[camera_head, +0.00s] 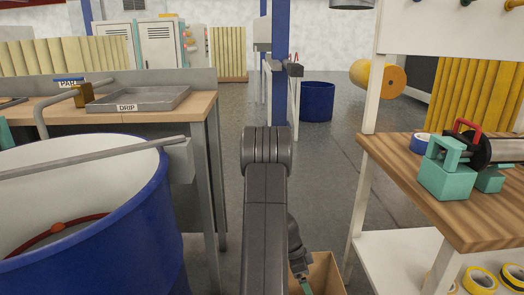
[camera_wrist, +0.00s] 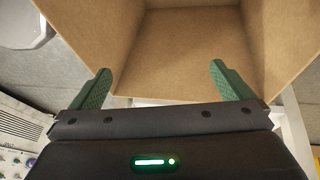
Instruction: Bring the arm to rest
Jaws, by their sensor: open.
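My arm reaches forward in the middle of the head view and bends down. My gripper (camera_wrist: 160,90) is open in the wrist view, with its two green fingers apart and nothing between them. In the wrist view it is at the open side of an empty cardboard box (camera_wrist: 188,45). In the head view the box (camera_head: 325,272) is on the floor at the bottom centre, partly hidden by my arm. Only a small part of my gripper (camera_head: 306,286) shows there, close to the box.
A large blue drum (camera_head: 165,235) stands at left, beside a bench with a drip tray (camera_head: 140,99). At right a wooden workbench (camera_head: 400,178) holds a teal tape device (camera_head: 445,180) and a blue tape roll (camera_head: 421,145). Yellow rolls (camera_head: 480,281) lie on its lower shelf.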

